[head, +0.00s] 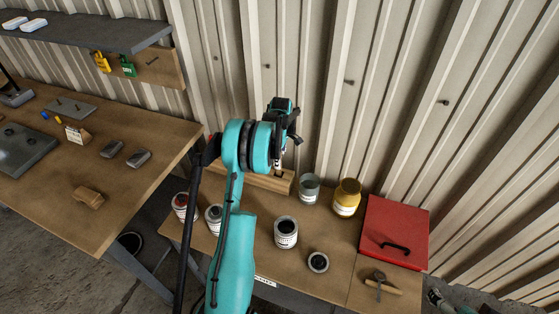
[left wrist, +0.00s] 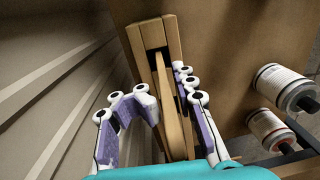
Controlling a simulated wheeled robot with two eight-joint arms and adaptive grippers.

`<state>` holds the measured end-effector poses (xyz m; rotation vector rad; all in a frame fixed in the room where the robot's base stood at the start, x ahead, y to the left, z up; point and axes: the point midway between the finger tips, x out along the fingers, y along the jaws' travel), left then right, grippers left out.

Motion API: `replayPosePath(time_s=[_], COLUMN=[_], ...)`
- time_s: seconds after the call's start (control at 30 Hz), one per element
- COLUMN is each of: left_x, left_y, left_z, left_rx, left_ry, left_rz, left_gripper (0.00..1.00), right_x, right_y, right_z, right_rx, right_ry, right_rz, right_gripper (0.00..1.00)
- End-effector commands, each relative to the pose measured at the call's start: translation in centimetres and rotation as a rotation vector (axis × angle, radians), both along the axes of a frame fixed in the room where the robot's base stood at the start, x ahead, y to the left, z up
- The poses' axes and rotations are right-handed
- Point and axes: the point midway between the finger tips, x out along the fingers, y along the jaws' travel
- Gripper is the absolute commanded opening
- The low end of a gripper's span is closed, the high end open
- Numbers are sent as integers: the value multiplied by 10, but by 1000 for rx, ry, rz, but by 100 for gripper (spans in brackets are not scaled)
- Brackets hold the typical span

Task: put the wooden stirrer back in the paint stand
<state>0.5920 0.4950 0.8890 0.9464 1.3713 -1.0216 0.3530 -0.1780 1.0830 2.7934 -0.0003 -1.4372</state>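The paint stand (head: 245,181) is a long wooden block at the back of the low bench, against the wall. It also shows in the left wrist view (left wrist: 134,38), with dark slots. The wooden stirrer (left wrist: 171,105) is a pale strip running from a slot toward the camera, between the fingers of my left gripper (left wrist: 170,97). In the head view this gripper (head: 278,165) points down over the stand's right end. Its fingers are close to both sides of the stirrer; firm contact is unclear. How deep the stirrer sits is hidden. My right gripper is out of view.
Paint cans stand in front: one white-labelled (head: 286,234), one small (head: 318,262), two at the left partly behind my arm. A glass jar (head: 309,190) and a yellow jar (head: 347,197) are close right of the stand. A red box (head: 393,232) is farther right.

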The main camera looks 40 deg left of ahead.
Motion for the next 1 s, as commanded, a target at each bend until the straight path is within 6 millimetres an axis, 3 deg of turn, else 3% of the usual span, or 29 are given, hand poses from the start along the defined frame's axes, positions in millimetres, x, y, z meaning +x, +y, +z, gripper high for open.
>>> replayPosePath(time_s=[0.53, 1.0], left_x=[0, 5], left_y=[0, 2], left_z=[9, 104], left_rx=[0, 0], left_ry=[0, 0], left_rz=[0, 0], left_gripper=[47, 47], right_x=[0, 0], right_y=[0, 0], right_z=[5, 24], right_rx=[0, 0], right_ry=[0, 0], right_rz=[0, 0], right_gripper=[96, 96])
